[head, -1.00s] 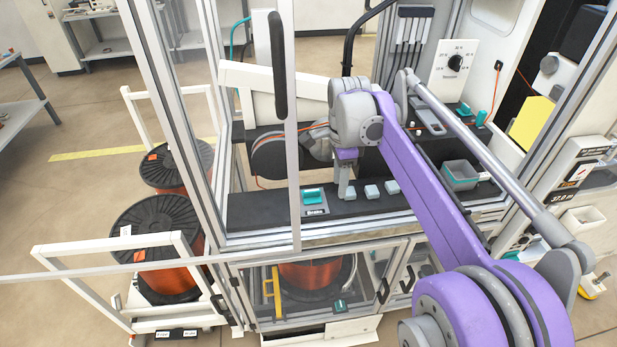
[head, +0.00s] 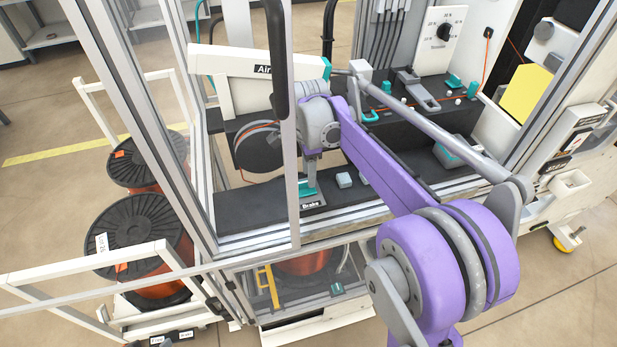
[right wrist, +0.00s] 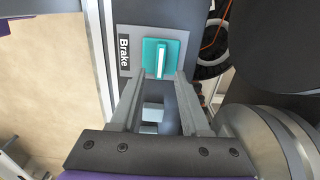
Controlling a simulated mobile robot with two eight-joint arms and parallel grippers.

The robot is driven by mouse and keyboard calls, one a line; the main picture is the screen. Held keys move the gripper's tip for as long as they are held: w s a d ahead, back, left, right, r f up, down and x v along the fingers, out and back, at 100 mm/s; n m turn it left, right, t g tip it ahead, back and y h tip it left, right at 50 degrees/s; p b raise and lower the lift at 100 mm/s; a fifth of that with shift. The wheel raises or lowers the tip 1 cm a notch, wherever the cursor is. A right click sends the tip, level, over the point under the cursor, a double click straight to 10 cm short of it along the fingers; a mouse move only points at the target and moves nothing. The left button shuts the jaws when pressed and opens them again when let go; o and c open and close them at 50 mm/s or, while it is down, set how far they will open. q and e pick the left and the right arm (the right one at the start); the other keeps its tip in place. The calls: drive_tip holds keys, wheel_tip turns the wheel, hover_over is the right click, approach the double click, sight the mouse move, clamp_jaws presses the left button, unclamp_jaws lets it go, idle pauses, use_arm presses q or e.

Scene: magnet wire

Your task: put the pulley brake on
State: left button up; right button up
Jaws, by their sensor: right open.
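The brake switch is a teal rocker or lever on a grey plate labelled "Brake" on the dark front ledge. In the head view the teal part (head: 305,188) shows just below my right gripper (head: 311,177), partly behind the frame post. In the right wrist view the teal brake switch (right wrist: 160,58) has a pale raised bar along its middle. My right gripper (right wrist: 160,75) is open and empty, with one finger on each side of the bar's near end. Contact cannot be told. The pulley (head: 258,150) stands behind the ledge with orange wire. My left gripper is out of view.
Grey square buttons (head: 344,180) sit right of the brake on the ledge. A vertical aluminium post (head: 291,190) stands close to my right gripper. A beam labelled "Air" (head: 235,72) crosses above the pulley. Copper wire spools (head: 140,230) stand at the left.

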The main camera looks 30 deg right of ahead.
drive_tip(key=shift+f, duration=1.15)
clamp_jaws()
